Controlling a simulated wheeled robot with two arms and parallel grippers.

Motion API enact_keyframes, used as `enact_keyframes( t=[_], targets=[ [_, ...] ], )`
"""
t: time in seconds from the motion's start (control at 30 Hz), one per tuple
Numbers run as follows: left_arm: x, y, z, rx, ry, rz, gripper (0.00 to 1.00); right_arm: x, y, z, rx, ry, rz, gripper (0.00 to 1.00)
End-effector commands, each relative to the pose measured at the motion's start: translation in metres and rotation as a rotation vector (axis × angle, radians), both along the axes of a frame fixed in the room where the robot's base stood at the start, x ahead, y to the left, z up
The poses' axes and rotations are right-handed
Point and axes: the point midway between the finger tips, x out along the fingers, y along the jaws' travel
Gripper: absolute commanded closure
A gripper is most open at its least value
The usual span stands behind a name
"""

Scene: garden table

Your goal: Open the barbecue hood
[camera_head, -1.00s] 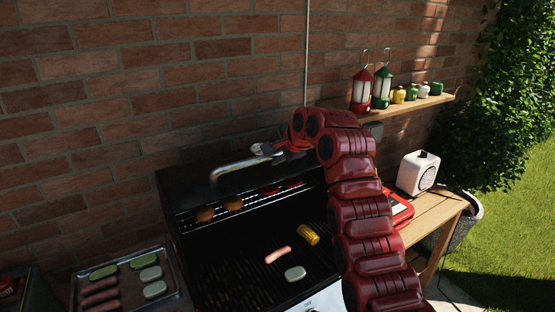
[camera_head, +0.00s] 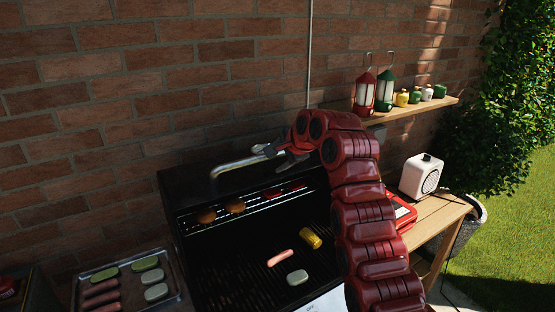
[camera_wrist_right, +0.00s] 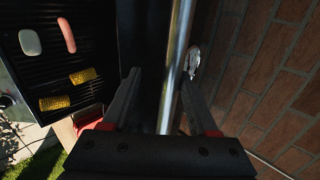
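The black barbecue hood (camera_head: 187,186) stands raised at the back of the barbecue, with the grill inside exposed. Its silver bar handle (camera_head: 232,167) runs along the hood's upper edge. My right gripper (camera_head: 277,154) is at the handle's right end, its fingers spread. In the right wrist view the handle (camera_wrist_right: 178,60) passes between the two fingers of my right gripper (camera_wrist_right: 161,80). A clear gap separates it from the left finger there; it lies closer to the right finger, and I cannot tell if they touch. My left gripper is not in view.
A brick wall (camera_head: 120,130) rises close behind the hood. Food lies on the grill, including a sausage (camera_head: 280,257) and corn (camera_head: 311,237). A food tray (camera_head: 180,298) is at left. A wooden side table (camera_head: 437,215) with a white box (camera_head: 421,176) is at right.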

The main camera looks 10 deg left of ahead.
Motion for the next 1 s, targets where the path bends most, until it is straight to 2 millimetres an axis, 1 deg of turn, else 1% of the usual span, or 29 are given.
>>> enact_keyframes(
  t=[0.07, 0.17, 0.5, 0.63, 0.7, 0.73, 0.9, 1.0],
  targets=[
    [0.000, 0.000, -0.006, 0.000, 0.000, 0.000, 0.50, -0.004, -0.004, 0.003, 0.001, -0.002, -0.001, 0.43],
    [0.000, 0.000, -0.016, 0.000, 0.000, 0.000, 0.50, -0.014, -0.011, 0.014, 0.001, -0.007, 0.000, 0.43],
    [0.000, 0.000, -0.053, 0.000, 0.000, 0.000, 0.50, -0.070, -0.052, 0.076, 0.000, -0.007, -0.002, 0.43],
    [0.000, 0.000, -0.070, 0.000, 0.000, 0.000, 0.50, -0.084, -0.063, 0.091, 0.000, -0.005, -0.004, 0.43],
    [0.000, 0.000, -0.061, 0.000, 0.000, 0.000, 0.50, -0.088, -0.067, 0.104, 0.000, -0.003, -0.004, 0.43],
    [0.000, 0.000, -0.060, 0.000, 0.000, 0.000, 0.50, -0.089, -0.069, 0.106, 0.000, -0.002, -0.004, 0.43],
    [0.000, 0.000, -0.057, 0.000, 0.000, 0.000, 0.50, -0.097, -0.073, 0.114, 0.000, -0.003, -0.002, 0.43],
    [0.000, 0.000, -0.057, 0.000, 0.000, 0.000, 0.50, -0.100, -0.073, 0.115, -0.001, -0.001, 0.000, 0.43]
  ],
)
